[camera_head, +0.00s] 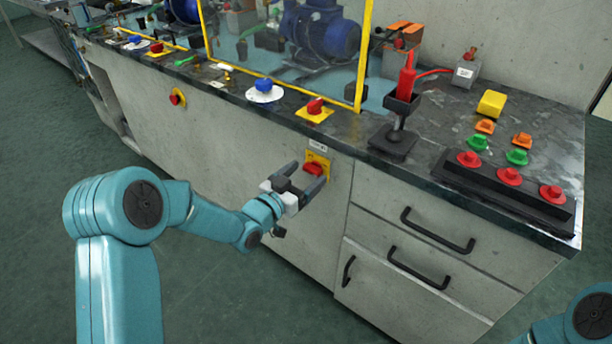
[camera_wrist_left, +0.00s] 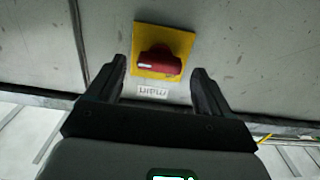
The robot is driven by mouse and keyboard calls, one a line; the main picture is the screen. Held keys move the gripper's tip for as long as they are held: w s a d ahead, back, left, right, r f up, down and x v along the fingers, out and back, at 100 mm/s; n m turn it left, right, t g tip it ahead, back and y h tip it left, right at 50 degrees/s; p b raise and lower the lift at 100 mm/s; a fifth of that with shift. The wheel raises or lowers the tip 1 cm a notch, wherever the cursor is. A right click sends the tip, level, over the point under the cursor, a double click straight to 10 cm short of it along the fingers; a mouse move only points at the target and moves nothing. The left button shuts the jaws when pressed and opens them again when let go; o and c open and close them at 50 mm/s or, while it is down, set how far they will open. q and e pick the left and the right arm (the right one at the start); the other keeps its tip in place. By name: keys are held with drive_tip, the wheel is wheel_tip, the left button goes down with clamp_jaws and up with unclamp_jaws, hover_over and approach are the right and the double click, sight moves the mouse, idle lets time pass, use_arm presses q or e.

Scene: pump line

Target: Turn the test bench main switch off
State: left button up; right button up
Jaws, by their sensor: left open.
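The main switch is a red rotary knob (camera_head: 313,169) on a yellow plate (camera_head: 319,160), set in the grey front panel of the bench below the worktop. A small white label is fixed beside the plate. In the left wrist view the red knob (camera_wrist_left: 158,61) lies ahead between my fingertips, its handle lying nearly crosswise in the picture. My left gripper (camera_head: 306,184) is open, with its fingers pointing at the knob from either side. I cannot tell whether they touch it. The left gripper (camera_wrist_left: 160,75) holds nothing. My right gripper is not in view.
Drawers with black handles (camera_head: 437,231) are to the right of the switch. Another red knob (camera_head: 315,106) on a yellow plate sits on the worktop above. A red emergency button (camera_head: 177,97) is on the front further left. A black button strip (camera_head: 503,190) lies at the right.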

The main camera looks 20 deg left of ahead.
use_arm(q)
drive_tip(key=shift+w+d, duration=0.2)
drive_tip(key=shift+w, duration=0.25)
drive_tip(key=c, duration=1)
drive_tip(key=shift+c, duration=0.2)
